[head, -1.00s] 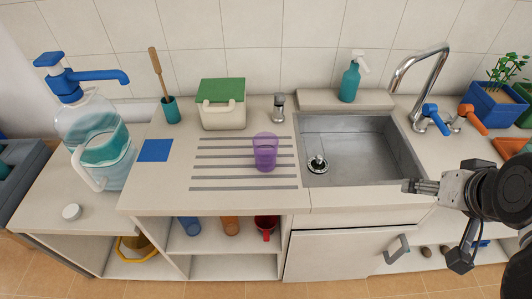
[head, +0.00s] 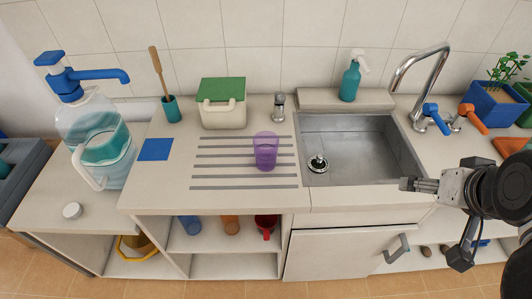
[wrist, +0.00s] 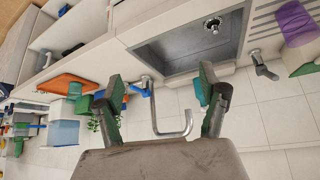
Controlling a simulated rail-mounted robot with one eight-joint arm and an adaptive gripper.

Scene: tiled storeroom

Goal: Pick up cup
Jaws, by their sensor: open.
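A purple see-through cup (head: 265,151) stands upright on the grey drain strips of the counter, just left of the sink. In the wrist view the purple cup (wrist: 297,24) shows at the upper right, partly cut by the frame edge. My gripper (head: 404,184) is at the right in the head view, above the front right edge of the sink. It is well to the right of the cup and apart from it. In the wrist view my gripper (wrist: 162,85) has its two fingers spread wide, with nothing between them.
A green-lidded box (head: 222,105) and a small grey dispenser (head: 279,106) stand behind the cup. The counter in front of the cup is clear.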

